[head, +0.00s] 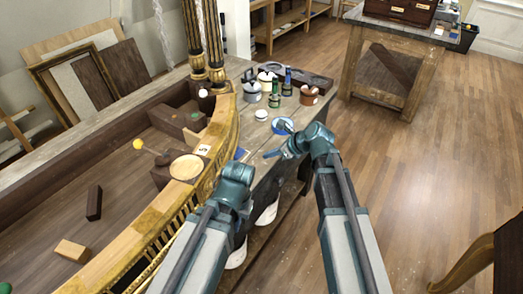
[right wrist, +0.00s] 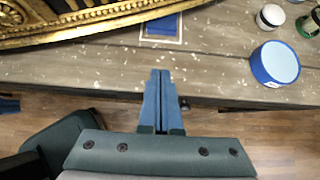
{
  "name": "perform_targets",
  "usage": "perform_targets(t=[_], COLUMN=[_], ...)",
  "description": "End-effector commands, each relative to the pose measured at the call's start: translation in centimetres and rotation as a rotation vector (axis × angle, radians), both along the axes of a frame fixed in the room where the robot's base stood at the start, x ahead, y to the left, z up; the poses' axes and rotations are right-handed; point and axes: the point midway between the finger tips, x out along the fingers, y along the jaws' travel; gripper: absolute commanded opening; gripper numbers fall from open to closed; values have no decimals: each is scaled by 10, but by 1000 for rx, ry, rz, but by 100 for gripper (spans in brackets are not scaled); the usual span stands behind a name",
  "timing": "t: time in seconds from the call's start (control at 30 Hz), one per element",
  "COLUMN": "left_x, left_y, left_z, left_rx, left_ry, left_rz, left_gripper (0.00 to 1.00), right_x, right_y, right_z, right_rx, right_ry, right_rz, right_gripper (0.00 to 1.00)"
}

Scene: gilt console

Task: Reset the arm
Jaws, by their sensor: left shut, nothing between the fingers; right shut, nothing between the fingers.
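My right gripper (head: 273,154) is over the front edge of the grey wooden table, its thin blue fingers pointing left. In the right wrist view its fingers (right wrist: 160,80) lie side by side, shut and empty, with the table edge beyond them. My left gripper (head: 237,178) is lower and to the left, beside the gilt console's curved rim. Its fingers are largely hidden behind its own teal wrist, and I see nothing held in it.
A blue-sided round tin (head: 283,126) is close beyond the right gripper. A white lid (head: 261,115), jars, green bottles and a copper pot (head: 309,95) stand farther back. The gilt console (head: 222,128) holds wooden blocks at left. Floor at right is mostly clear.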

Motion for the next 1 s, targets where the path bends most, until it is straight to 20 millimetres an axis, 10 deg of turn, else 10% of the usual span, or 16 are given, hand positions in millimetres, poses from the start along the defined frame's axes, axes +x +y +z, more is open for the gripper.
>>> perform_targets(t=[0.67,1.0], left_x=[0,0], left_y=[0,0], left_z=[13,13], left_rx=[0,0], left_ry=[0,0], left_rz=[0,0], left_gripper=[0,0], right_x=[-15,-108], right_y=[-7,22], right_z=[10,-30], right_rx=[-40,-533], right_ry=[-19,-260], right_rz=[54,888], right_gripper=[0,0])
